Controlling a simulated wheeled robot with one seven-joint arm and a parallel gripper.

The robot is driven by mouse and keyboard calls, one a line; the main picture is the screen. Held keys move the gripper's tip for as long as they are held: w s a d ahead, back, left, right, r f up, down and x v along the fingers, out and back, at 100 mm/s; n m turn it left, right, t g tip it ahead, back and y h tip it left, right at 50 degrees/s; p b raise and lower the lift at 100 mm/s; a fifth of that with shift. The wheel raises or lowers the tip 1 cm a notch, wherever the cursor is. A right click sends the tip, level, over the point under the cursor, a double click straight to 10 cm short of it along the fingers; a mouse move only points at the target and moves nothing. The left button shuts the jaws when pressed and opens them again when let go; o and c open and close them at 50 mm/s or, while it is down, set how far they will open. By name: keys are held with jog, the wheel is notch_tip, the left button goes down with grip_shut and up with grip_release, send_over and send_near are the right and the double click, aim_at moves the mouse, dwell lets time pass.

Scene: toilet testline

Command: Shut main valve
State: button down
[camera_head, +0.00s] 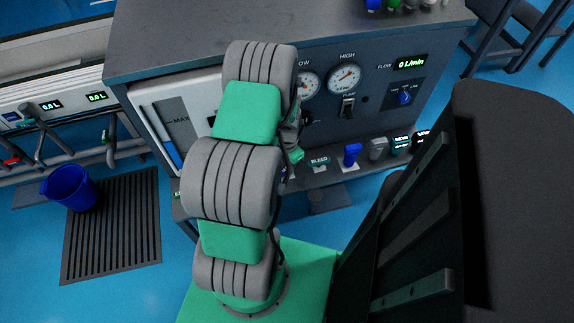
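My grey and green arm rises through the middle of the view and covers the left part of a dark test panel (352,112). Only a small part of my gripper (293,150) shows past the arm's right side, close to the panel front; its fingertips are hidden. No control has a readable main valve label. A blue knob (404,97) is at the panel's right, a black switch (348,108) marked PUMP is below the HIGH gauge (344,78), and a blue handle (351,154) stands on the lower ledge beside the BLEED label (319,161). The flow display (409,63) reads 0 L/min.
A white tank (170,125) marked MAX is left of my arm. A blue bucket (70,188) stands on a dark floor grate (118,230). Pipes with a red handle (12,160) are at far left. Blue floor (130,295) is open at lower left.

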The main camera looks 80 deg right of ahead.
jog(key=m, duration=0.5)
jog(key=shift+w, duration=0.2)
jog(key=shift+m, duration=0.3)
jog(key=c, duration=1.3)
grip_release()
jog(key=shift+s, duration=0.1)
notch_tip(320, 180, up, 8)
jog(key=shift+f+p, duration=0.1)
jog(key=shift+p, duration=0.8)
